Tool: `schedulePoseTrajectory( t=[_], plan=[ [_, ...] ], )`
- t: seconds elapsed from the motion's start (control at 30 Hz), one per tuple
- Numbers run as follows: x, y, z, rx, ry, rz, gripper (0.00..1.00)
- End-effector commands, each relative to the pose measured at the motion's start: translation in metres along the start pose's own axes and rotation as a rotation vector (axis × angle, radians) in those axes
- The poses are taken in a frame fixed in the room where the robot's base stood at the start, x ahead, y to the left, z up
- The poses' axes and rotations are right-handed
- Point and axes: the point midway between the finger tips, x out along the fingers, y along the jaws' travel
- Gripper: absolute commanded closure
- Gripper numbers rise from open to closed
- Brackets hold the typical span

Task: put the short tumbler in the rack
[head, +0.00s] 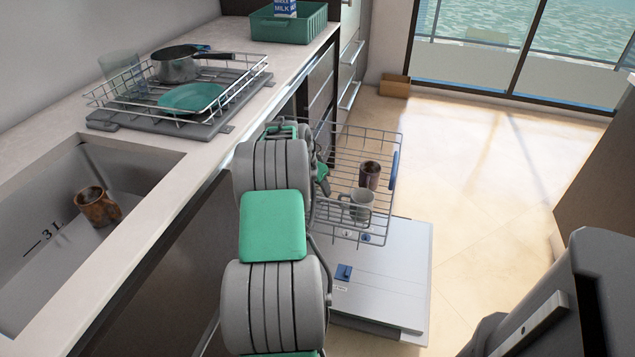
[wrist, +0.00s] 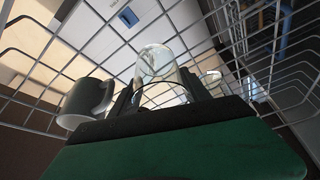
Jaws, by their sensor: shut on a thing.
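A clear glass tumbler (wrist: 157,63) is between the fingers of my gripper (wrist: 163,90) in the wrist view. My gripper is shut on it. Wires of a rack surround both in that view; I cannot tell whether the glass touches them. In the head view the pulled-out wire rack (head: 362,129) of the dishwasher stands beyond my arm. My arm hides the tumbler and most of the gripper there.
A grey mug (head: 360,204) and a dark mug (head: 370,175) stand in the pulled-out rack. The open dishwasher door (head: 395,280) lies below. A counter drying rack (head: 125,72) holds a glass, a pan and a green plate (head: 190,97). A brown mug (head: 97,206) is in the sink.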

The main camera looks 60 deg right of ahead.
Motion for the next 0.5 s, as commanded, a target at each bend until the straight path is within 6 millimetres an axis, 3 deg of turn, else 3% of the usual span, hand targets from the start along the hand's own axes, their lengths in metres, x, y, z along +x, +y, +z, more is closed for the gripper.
schedulePoseTrajectory(
  t=[0.1, 0.37, 0.4, 0.5],
  plan=[
    [0.0102, -0.0003, 0.0035, 0.001, 0.002, -0.001, 1.0],
    [0.0105, -0.0002, 0.0036, 0.001, 0.002, -0.001, 1.0],
    [0.0105, -0.0002, 0.0036, 0.001, 0.002, -0.001, 0.43],
    [0.0106, -0.0001, 0.0037, 0.001, 0.002, -0.001, 0.35]
  ],
)
